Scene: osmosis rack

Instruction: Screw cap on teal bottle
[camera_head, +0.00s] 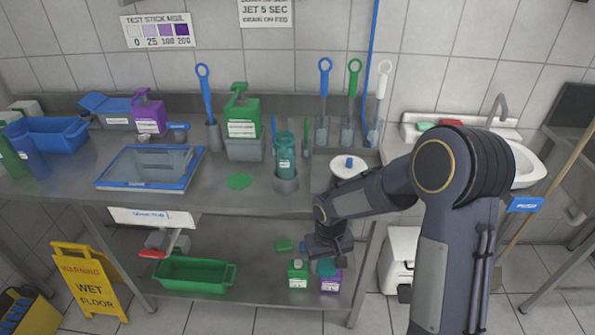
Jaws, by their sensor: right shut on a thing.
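The teal bottle (286,153) stands upright in a grey round holder (286,184) on the steel counter, right of centre. Its top is too small to make out clearly. My right gripper (326,258) hangs below the counter's front edge, in front of the lower shelf, and lower than the bottle. It is shut on a small teal piece that looks like the cap (326,267). The fingers partly hide this piece. My left gripper is not in view.
A green pump bottle (242,118) stands left of the teal bottle, and a flat green disc (239,181) lies on the counter. Upright brushes (325,95) stand behind. Small green (298,276) and purple (331,283) bottles stand on the lower shelf near my right gripper.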

